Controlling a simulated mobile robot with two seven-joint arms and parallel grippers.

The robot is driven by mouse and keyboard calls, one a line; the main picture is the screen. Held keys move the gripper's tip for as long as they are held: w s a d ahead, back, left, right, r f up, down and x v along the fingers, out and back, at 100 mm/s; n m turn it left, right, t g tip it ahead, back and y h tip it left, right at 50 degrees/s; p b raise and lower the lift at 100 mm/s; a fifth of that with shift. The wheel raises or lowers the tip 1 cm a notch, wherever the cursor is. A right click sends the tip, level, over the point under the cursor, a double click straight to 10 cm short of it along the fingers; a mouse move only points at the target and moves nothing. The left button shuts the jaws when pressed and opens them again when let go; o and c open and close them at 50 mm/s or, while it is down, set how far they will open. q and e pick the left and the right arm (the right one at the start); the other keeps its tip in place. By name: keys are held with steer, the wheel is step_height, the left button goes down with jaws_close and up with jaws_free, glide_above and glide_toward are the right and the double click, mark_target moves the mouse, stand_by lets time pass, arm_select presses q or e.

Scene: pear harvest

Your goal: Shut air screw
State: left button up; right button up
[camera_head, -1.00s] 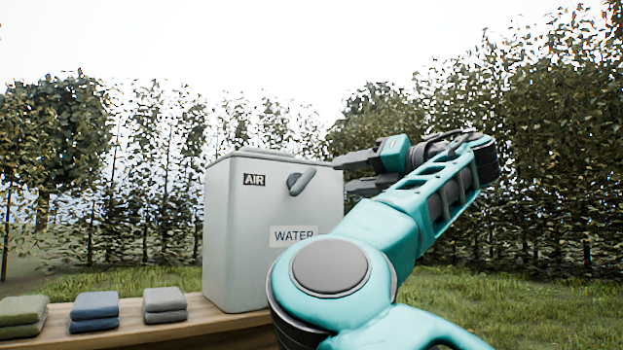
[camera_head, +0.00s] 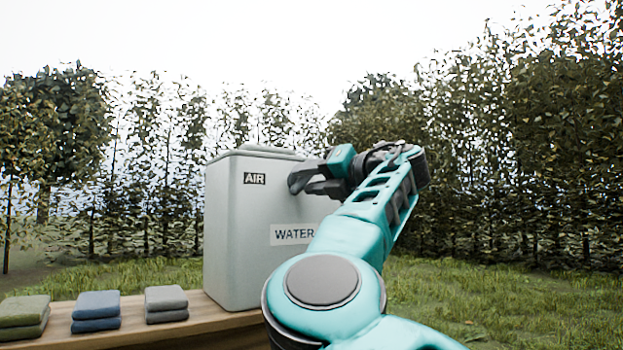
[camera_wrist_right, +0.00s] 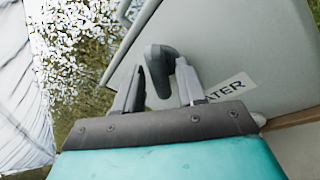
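The air screw (camera_head: 293,183) is a dark grey knob with a lever on the front of the pale grey water tank (camera_head: 235,235), right of the AIR label (camera_head: 254,179). In the head view my right gripper (camera_head: 306,179) is at the screw and hides much of it. In the right wrist view the screw's lever (camera_wrist_right: 160,68) stands between the two finger ends, with a finger on each side. The fingers are apart; I cannot tell whether either touches the lever. My left gripper is not in view.
The tank stands on a wooden table (camera_head: 215,322). Folded green cloths (camera_head: 24,312), blue cloths (camera_head: 96,310) and grey cloths (camera_head: 166,303) lie left of it. A WATER label (camera_head: 292,235) is below the screw. Grass and hedges are behind.

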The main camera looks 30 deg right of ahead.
jaws_close()
stand_by(0.3)
steer(key=shift+f+m+t+b, duration=0.2)
steer(key=shift+m+t+b, duration=0.2)
steer(key=shift+m+b, duration=0.8)
steer(key=m+b, duration=0.1)
steer(key=m, duration=0.2)
steer(key=shift+f+m+t+b, duration=0.1)
steer(key=shift+m+t+b, duration=0.2)
steer(key=shift+t+b, duration=0.1)
steer(key=shift+m+t+b, duration=0.3)
steer(key=shift+m+b, duration=0.15)
steer(key=shift+m, duration=1.45)
steer(key=shift+b, duration=0.3)
steer(key=shift+m+h, duration=0.3)
steer(key=shift+h, duration=0.1)
